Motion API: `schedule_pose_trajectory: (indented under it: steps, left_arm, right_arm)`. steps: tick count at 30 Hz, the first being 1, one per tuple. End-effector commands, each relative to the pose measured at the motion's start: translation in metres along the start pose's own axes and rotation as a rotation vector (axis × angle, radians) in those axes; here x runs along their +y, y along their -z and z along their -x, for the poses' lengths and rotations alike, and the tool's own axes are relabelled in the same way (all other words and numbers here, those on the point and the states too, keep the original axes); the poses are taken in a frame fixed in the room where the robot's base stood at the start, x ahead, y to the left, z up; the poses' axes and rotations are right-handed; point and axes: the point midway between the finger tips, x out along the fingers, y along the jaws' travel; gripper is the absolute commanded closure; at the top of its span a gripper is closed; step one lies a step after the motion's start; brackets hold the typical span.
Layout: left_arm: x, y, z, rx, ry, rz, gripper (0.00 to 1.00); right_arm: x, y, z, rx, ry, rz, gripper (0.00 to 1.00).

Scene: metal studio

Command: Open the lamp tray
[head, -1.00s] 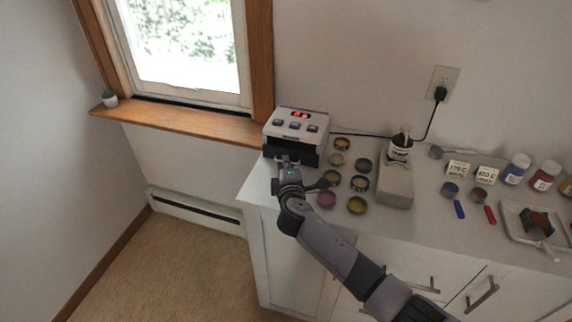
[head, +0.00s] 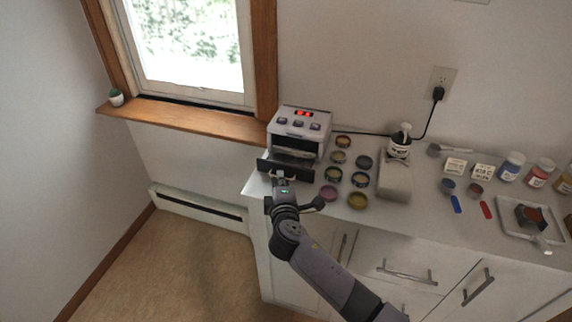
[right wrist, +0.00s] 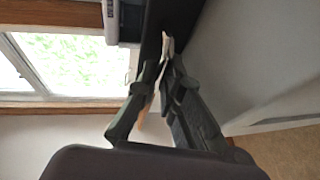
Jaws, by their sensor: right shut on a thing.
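The lamp (head: 303,122) is a white box with a red lit display and three buttons, at the counter's left end near the window. Its tray, with a dark front panel (head: 266,165), stands partly out of the box, and a strip of its inside shows behind the panel. My right gripper (head: 279,176) is at the front of the tray, shut on the tray's handle. In the right wrist view the fingers (right wrist: 163,72) close on a thin pale piece beside the dark panel (right wrist: 154,32). The lamp's corner (right wrist: 112,20) also shows there. My left gripper is not in view.
Several small round tins (head: 338,157) stand just right of the lamp. A grey block (head: 396,182) with a bottle (head: 399,149) is further right. Jars (head: 512,166), cards, and a dish (head: 511,208) lie beyond. The floor left of the counter is clear.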

Motion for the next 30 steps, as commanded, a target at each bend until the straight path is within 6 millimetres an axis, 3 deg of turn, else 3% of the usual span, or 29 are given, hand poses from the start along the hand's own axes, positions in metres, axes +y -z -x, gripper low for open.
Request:
schedule_pose_trajectory:
  steps: [3, 8, 17, 18, 21, 30]
  left_arm:
    - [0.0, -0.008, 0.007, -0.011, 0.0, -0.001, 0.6]
    - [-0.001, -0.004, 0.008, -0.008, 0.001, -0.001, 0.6]
    - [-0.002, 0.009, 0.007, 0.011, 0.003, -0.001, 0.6]
    - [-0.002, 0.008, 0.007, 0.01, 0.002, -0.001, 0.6]
    - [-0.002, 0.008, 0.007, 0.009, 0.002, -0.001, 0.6]
    - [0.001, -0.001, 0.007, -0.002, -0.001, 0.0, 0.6]
  right_arm:
    - [-0.003, 0.011, 0.025, 0.002, -0.002, -0.004, 1.0]
    - [-0.006, 0.016, 0.04, 0.0, -0.005, -0.003, 1.0]
    - [-0.006, 0.016, 0.041, -0.001, -0.006, -0.002, 1.0]
    - [-0.006, 0.016, 0.04, -0.001, -0.006, -0.002, 0.91]
    - [-0.006, 0.016, 0.04, -0.001, -0.007, -0.001, 0.84]
    - [-0.006, 0.017, 0.041, -0.001, -0.007, 0.0, 0.83]
